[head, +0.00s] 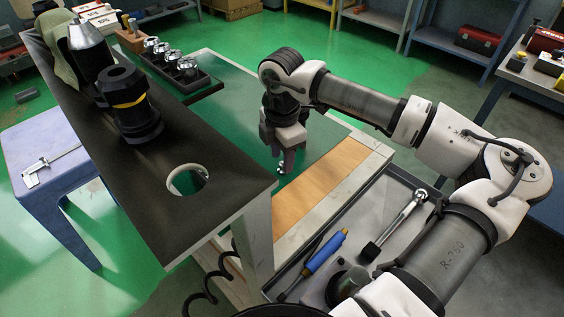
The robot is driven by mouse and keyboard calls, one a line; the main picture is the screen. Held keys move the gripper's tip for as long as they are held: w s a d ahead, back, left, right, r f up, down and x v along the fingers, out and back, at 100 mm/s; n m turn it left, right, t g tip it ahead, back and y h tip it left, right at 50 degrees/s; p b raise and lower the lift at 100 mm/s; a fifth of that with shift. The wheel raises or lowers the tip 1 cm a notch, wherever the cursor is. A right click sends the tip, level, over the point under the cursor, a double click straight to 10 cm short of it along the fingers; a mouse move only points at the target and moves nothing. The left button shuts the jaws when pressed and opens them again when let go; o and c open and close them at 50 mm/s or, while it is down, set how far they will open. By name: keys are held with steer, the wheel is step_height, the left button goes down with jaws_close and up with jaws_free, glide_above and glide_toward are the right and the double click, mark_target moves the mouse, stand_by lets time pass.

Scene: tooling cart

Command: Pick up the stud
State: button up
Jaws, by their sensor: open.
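A small shiny metal piece, apparently the stud (281,168), stands on the green mat (232,122) of the cart, near the mat's front edge. My gripper (286,165) points down over it with open fingers. The fingertips are right at the stud and partly hide it. I cannot tell whether the fingers are around it or just beside it, or whether they touch it.
A dark raised shelf (215,195) with a round hole stands left of the gripper, carrying black tool holders (128,105). A black tray (185,78) holds several chrome parts at the mat's back. A lower grey tray holds a ratchet (400,220) and a blue-handled screwdriver (326,251).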

steer(key=shift+f, duration=0.8)
jaws_close()
steer(key=shift+r, duration=0.1)
